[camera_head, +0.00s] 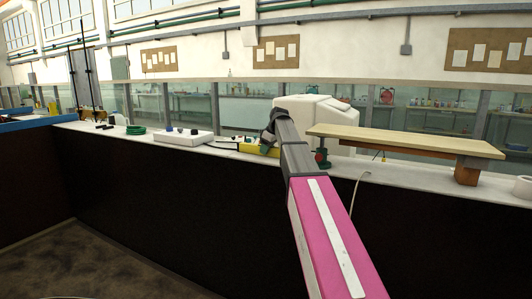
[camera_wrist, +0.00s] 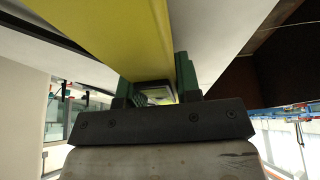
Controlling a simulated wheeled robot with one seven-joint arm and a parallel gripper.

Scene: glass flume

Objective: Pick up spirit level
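The spirit level is a long yellow bar (camera_head: 250,149) lying on the white counter, left of the white box-shaped machine. It fills the top middle of the wrist view (camera_wrist: 105,30), where a dark-framed window shows in it. My gripper (camera_head: 268,146) is at the level's right part in the head view. In the wrist view my two green fingers (camera_wrist: 163,85) stand apart, one on either side of the yellow bar. I cannot tell whether both fingers press on it. My own wrist hides part of the level in the head view.
A white box-shaped machine (camera_head: 318,114) and a wooden plank on blocks (camera_head: 405,140) stand right of my gripper. A white tray-like unit (camera_head: 183,136) and a green coil (camera_head: 136,130) lie to the left. Glass panels run behind the counter (camera_head: 222,143).

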